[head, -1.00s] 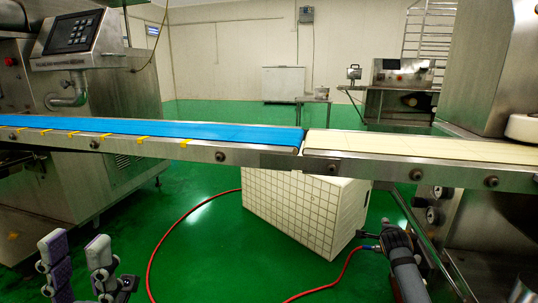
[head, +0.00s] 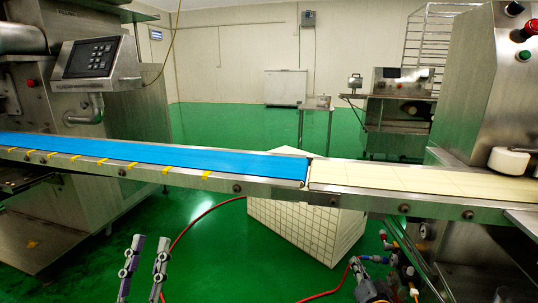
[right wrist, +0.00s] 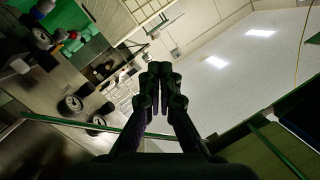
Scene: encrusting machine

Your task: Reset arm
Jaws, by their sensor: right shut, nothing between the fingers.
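My left gripper (head: 145,264) is at the lower left of the head view. Its two fingers point up and stand apart with nothing between them, in front of the green floor and below the blue belt. My right gripper (head: 358,266) is low in the head view, right of centre, partly cut off by the bottom edge and hard to make out against hose fittings. In the right wrist view my right gripper (right wrist: 160,70) has its dark fingertips together, with nothing held.
A conveyor with a blue belt (head: 150,152) and a cream belt (head: 400,180) crosses in front of both grippers. A white tiled box (head: 305,225) stands beneath it. A red hose (head: 200,215) lies on the open green floor (head: 225,275). Steel machines flank both sides.

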